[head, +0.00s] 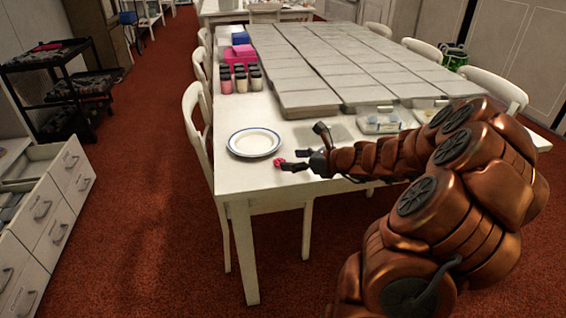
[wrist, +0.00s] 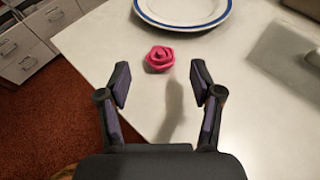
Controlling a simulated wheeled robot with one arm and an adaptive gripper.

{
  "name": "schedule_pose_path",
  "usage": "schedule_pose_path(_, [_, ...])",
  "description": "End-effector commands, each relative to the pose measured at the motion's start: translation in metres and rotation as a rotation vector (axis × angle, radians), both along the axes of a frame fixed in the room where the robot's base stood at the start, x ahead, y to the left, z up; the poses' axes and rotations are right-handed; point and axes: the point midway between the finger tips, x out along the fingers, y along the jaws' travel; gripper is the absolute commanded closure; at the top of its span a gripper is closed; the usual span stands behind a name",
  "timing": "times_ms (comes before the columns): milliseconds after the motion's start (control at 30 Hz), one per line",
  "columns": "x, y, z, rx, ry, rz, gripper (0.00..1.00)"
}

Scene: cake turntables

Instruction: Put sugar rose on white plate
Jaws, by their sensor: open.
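The sugar rose (wrist: 160,58) is pink-red and lies on the white table, just in front of the plate and apart from it. In the head view the rose (head: 278,162) shows near the table's front edge, right at my fingertips. The white plate (wrist: 147,17) has a blue rim and looks empty; in the head view the plate (head: 254,143) lies left of and behind my gripper. My gripper (wrist: 160,84) is open and empty. In the wrist view the rose lies just beyond the fingertips, between their lines, nearer the left finger. In the head view my gripper (head: 292,160) reaches in from the right.
The white table (head: 232,187) has its near left corner in front of the plate. Grey slabs (head: 330,60) cover much of its far part. Small jars (head: 241,80) and a pink box (head: 238,56) stand at the left. Clear containers (head: 380,123) sit at the right.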

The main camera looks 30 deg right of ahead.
Motion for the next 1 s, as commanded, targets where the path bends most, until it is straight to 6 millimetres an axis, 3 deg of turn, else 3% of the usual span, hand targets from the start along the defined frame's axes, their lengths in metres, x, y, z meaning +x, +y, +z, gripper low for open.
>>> schedule_pose_path(500, [0.045, 0.015, -0.022, -0.002, 0.000, 0.002, 0.35])
schedule_pose_path(833, [0.049, 0.016, -0.023, -0.002, -0.001, -0.001, 0.35])
schedule_pose_path(1000, [0.049, 0.015, -0.023, -0.002, -0.001, -0.002, 0.52])
